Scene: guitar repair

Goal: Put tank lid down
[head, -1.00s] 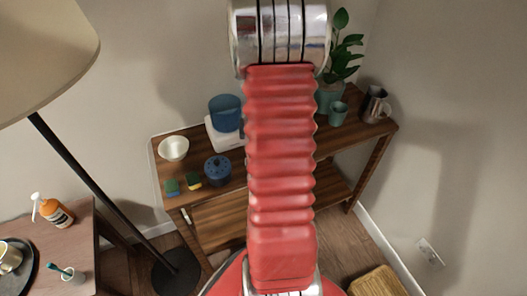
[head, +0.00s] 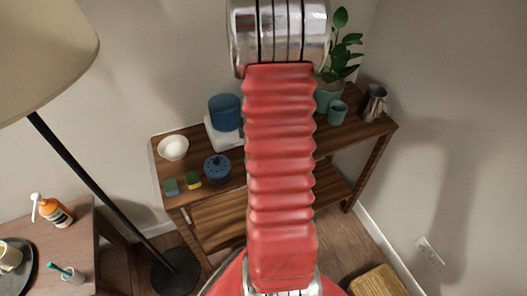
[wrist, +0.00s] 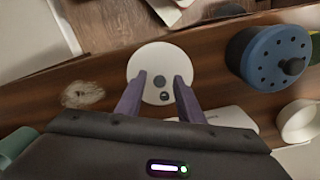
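A round white lid (wrist: 149,62) with small dark fittings on top lies over the wooden shelf in the wrist view. I take it to be the tank lid. My gripper (wrist: 161,77) has its two purple-grey fingers apart, reaching over the lid on either side of the fittings. I see no grip on it; the height gap is unclear. In the head view my red arm hides the lid and gripper. A blue tank (head: 225,112) stands on a white base (head: 222,135) to the left of my arm. Part of a white body (wrist: 228,115) shows behind the right finger.
A blue pot with a holed lid (head: 217,168) stands near the shelf's front; it also shows in the wrist view (wrist: 268,52). A white bowl (head: 173,148), sponges (head: 182,183), a plant (head: 342,50), a teal cup (head: 338,112) and a metal jug (head: 374,104) share the shelf (head: 200,145).

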